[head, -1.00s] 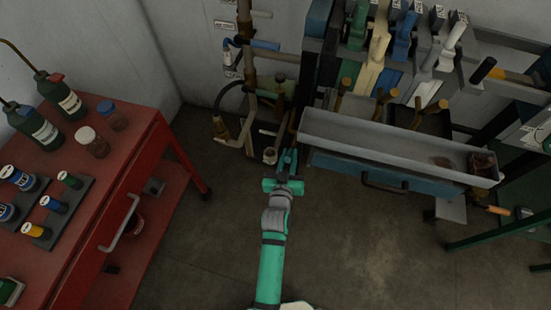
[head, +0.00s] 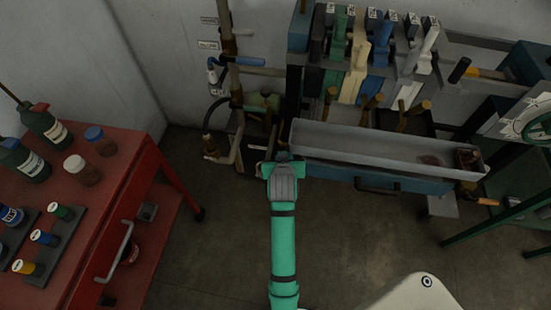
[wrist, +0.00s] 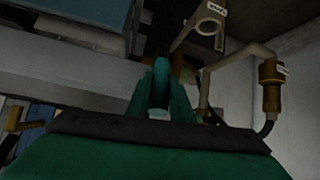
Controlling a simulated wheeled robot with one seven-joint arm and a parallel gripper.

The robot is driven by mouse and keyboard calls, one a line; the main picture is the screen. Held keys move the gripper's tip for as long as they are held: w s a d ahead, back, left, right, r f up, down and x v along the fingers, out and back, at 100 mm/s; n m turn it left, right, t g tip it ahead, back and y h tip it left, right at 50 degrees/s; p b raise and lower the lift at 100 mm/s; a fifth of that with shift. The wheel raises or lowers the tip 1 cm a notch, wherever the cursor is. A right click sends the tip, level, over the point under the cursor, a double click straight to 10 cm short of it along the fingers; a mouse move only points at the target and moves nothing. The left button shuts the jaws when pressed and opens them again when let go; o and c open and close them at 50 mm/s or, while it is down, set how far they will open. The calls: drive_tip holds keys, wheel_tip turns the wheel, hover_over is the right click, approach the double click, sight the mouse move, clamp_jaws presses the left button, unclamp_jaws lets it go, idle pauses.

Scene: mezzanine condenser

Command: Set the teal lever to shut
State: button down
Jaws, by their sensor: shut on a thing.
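The teal lever (wrist: 160,88) shows in the wrist view as a rounded teal bar, end-on, between the two fingers of my gripper (wrist: 161,105). The fingers are shut on it. In the head view my arm's teal and grey end is at the left end of a long grey trough and covers the fingers and the lever. The lever's base and pivot are hidden or too dark to make out, so I cannot tell its setting.
The grey trough (head: 390,150) with a blue front is just right of my wrist. Brass pipework (head: 230,95) stands behind, to the left. A red cart (head: 105,215) with bottles is at left. The floor (head: 215,255) between cart and arm is clear.

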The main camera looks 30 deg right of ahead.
drive_tip(key=shift+w+r, duration=0.1)
idle(0.3)
drive_tip(key=c, duration=1.6)
unclamp_jaws()
drive_tip(key=shift+o, duration=0.2)
drive_tip(key=v, duration=1)
drive_tip(key=shift+s+r, duration=0.2)
drive_tip(key=shift+s, duration=0.15)
drive_tip(key=shift+a, duration=0.1)
